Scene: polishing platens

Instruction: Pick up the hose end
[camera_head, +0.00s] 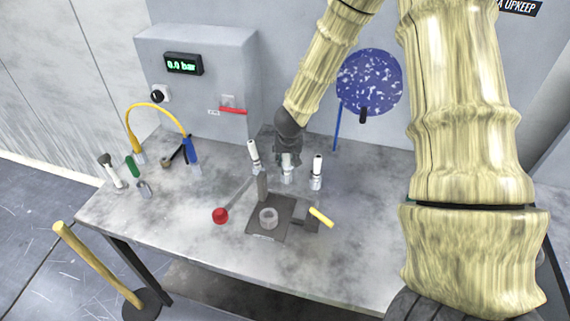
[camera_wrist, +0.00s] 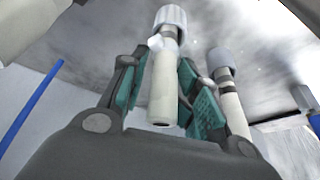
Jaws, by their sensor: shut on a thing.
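The hose end (camera_head: 287,173) is a short white cylinder with a pale ribbed collar. In the wrist view the hose end (camera_wrist: 164,85) stands between the teal-padded fingers, its plain end towards the camera and its collar beyond the fingertips. My gripper (camera_head: 288,158) is shut on it, over the middle of the bench; the wrist view shows the gripper (camera_wrist: 160,75) from behind. I cannot tell whether the collar touches the bench top. Two similar white pieces stand to either side, one on the left (camera_head: 253,153) and one on the right (camera_head: 316,172).
In front lie a dark plate (camera_head: 257,232) with a grey ring (camera_head: 268,217), a red-knobbed lever (camera_head: 220,215) and a yellow handle (camera_head: 321,217). A yellow hose (camera_head: 155,106) arches at left. A blue speckled disc (camera_head: 369,82) stands behind. The bench's front left is clear.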

